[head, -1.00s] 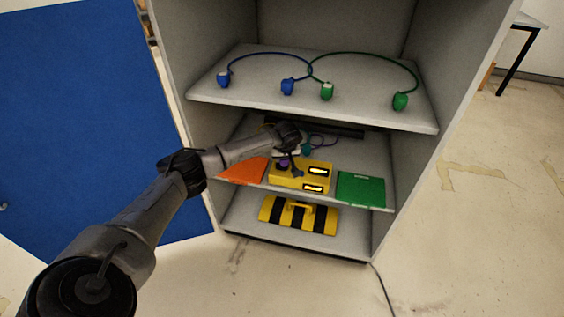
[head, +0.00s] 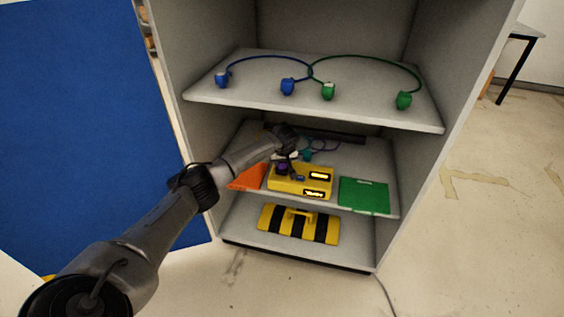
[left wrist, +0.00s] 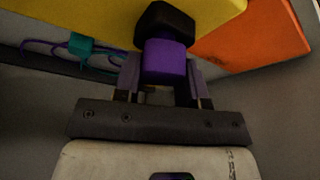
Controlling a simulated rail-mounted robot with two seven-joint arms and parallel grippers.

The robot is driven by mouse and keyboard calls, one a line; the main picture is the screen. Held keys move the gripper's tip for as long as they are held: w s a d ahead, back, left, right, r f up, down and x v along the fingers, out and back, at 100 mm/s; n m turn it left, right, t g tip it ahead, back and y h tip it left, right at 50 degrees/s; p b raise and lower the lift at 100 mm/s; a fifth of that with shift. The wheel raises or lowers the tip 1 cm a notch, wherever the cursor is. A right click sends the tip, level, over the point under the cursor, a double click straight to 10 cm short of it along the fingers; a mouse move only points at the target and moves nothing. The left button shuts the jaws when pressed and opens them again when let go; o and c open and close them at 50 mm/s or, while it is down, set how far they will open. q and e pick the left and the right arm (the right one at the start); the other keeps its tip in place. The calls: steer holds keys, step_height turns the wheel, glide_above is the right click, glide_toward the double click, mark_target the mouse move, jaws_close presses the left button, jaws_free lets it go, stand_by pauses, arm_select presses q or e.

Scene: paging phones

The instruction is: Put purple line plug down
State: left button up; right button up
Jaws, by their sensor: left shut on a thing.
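The purple line plug (left wrist: 165,62) sits between the two fingers of my left gripper (left wrist: 160,82) in the left wrist view. The gripper is shut on it. A black block (left wrist: 164,20) is at the plug's far end, in front of the yellow box. In the head view the purple plug (head: 283,168) shows small at the left part of the yellow box (head: 315,183), with my left gripper (head: 288,163) over it. I cannot tell whether the plug touches the box. A teal plug (left wrist: 82,44) with a purple cord lies behind. My right gripper is not in view.
The box stands on the middle shelf between an orange panel (head: 246,177) and a green panel (head: 364,195). The upper shelf (head: 250,92) holds blue and green corded plugs close above my arm. A yellow-and-black striped case (head: 298,223) is below. Cabinet walls bound both sides.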

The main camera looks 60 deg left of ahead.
arm_select(q)
steer(key=shift+f, duration=0.15)
steer(key=o, duration=0.9)
